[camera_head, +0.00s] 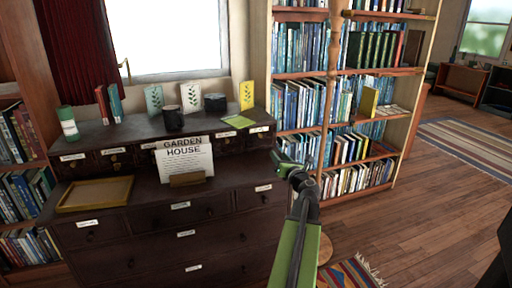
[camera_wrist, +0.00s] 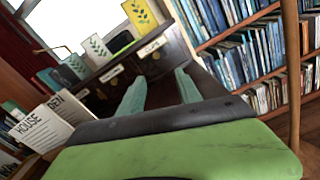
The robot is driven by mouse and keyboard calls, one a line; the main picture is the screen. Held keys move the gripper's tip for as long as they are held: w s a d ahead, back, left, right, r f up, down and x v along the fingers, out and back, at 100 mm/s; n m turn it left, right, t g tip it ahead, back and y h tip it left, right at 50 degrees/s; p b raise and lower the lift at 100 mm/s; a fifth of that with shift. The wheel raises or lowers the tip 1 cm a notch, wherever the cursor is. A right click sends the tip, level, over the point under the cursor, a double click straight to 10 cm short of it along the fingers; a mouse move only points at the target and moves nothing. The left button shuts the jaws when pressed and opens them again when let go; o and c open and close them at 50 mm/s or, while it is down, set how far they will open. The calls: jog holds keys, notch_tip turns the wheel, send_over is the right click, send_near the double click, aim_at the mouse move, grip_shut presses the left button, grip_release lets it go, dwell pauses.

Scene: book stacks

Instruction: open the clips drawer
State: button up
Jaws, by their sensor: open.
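A dark wooden dresser (camera_head: 140,203) has a row of small labelled drawers under its top shelf and larger drawers below. The drawers I can see look shut. My gripper (camera_head: 281,161) is in front of the dresser's right end, apart from it, with nothing in its jaws. In the wrist view, the two pale fingers of my gripper (camera_wrist: 158,78) are spread and point toward the right-hand small drawers (camera_wrist: 155,62).
A "Garden House" sign (camera_head: 187,160) stands on the dresser ledge, with a yellow tray (camera_head: 95,194) to its left. A bookcase (camera_head: 342,75) rises close behind my arm; open wooden floor lies right.

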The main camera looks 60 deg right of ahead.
aim_at(262, 137)
jog(key=x, duration=1.7)
jog(key=shift+w+a+r, duration=0.1)
jog(key=shift+w+a, duration=0.05)
jog(key=shift+w, duration=0.4)
jog(key=shift+c, duration=0.3)
grip_shut()
jog(key=shift+s, duration=0.15)
